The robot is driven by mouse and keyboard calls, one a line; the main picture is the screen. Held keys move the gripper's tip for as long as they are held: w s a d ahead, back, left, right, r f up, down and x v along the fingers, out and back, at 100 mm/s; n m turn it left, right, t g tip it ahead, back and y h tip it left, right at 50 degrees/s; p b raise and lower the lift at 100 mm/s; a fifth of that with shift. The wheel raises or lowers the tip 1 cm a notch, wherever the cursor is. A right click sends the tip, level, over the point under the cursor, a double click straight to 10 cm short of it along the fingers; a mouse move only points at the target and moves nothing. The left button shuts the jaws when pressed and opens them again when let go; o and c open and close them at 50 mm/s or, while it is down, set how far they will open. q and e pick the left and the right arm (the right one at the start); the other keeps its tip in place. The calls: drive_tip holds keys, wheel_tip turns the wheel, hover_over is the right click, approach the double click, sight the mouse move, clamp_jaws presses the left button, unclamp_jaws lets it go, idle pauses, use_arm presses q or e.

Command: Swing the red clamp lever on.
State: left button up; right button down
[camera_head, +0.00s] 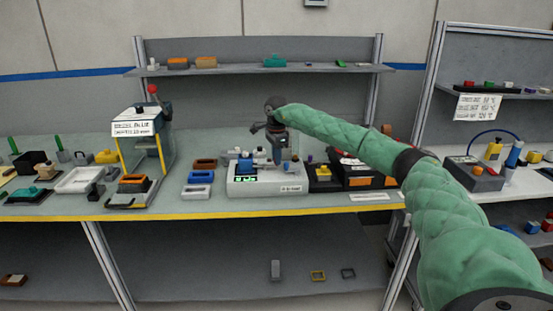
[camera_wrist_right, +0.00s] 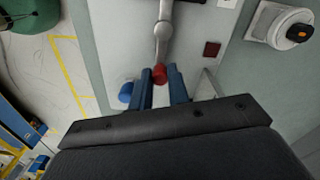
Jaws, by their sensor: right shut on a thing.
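The clamp lever shows in the right wrist view as a grey arm (camera_wrist_right: 164,38) ending in a red tip (camera_wrist_right: 160,73). My right gripper (camera_wrist_right: 162,84) has its two blue fingers on either side of the red tip and is shut on it. In the head view my right gripper (camera_head: 276,153) points down over the white fixture (camera_head: 293,186) with green displays. The gripper and wrist hide much of the lever there. My left gripper is in neither view.
A press with a red ball knob (camera_head: 152,89) stands left of the fixture. A shelf (camera_head: 230,71) with small parts runs behind. My green right arm crosses the right side.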

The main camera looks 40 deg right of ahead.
drive_tip(key=shift+r, duration=0.1)
idle(0.3)
drive_tip(key=c, duration=1.3)
unclamp_jaws()
drive_tip(key=shift+w, duration=0.1)
drive_tip(key=shift+c, duration=0.2)
